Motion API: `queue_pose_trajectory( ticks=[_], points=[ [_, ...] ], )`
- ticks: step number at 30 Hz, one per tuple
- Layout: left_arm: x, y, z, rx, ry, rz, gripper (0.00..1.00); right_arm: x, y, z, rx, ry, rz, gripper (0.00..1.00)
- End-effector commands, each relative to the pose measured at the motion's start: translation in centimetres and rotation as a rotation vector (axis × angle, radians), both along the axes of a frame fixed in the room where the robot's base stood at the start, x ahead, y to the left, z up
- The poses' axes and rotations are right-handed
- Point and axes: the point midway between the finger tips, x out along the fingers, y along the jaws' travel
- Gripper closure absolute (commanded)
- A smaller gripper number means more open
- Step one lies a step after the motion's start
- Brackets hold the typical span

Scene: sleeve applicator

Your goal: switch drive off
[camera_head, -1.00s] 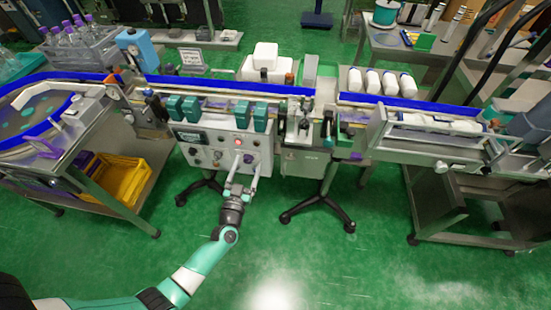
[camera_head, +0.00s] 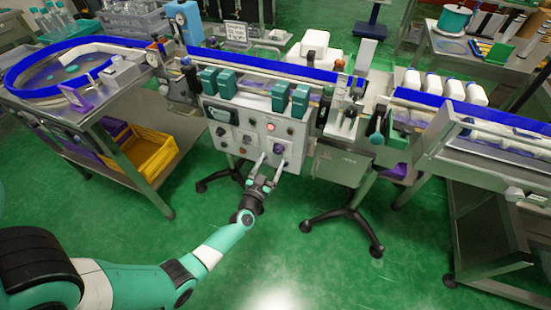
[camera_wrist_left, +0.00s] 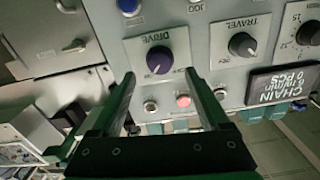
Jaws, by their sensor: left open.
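The purple drive knob (camera_head: 279,148) is on the grey control panel (camera_head: 240,140), at its lower right. In the left wrist view, which shows the panel upside down, the purple knob (camera_wrist_left: 159,60) sits under the label DRIVE, with a small pale mark on its edge. My left gripper (camera_head: 273,161) is open and empty in front of the panel. In the left wrist view, my left gripper's fingers (camera_wrist_left: 160,75) lie on either side of the knob in the picture, apart from it. My right gripper is not in view.
Near the drive knob are a dark TRAVEL knob (camera_wrist_left: 242,45), a reddish button (camera_wrist_left: 183,100) and a display (camera_wrist_left: 283,84). The blue-edged conveyor (camera_head: 250,65) runs above the panel. A yellow crate (camera_head: 150,155) is on a cart at left. The green floor in front is clear.

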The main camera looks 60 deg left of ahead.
Motion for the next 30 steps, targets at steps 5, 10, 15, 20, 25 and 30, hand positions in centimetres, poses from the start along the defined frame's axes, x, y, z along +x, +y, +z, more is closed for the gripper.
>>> queue_pose_trajectory(
  ticks=[5, 10, 15, 20, 25, 30],
  points=[
    [2.4, 2.2, -0.3, 0.001, 0.000, 0.000, 0.21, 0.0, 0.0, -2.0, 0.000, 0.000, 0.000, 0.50],
    [3.2, 2.9, -0.1, 0.000, 0.000, -0.001, 0.21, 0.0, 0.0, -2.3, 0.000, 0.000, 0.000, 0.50],
    [3.2, 3.0, 0.0, 0.000, 0.001, -0.001, 0.21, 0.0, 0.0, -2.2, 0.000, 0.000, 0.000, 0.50],
    [3.2, 2.9, 0.0, 0.000, 0.001, -0.001, 0.41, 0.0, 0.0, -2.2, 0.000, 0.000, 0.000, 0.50],
    [3.2, 2.9, 0.0, 0.000, 0.001, -0.001, 0.72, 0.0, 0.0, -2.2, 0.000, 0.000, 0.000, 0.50],
    [3.2, 2.9, 0.0, 0.000, 0.001, -0.001, 1.00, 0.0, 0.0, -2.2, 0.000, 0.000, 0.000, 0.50]
  ],
)
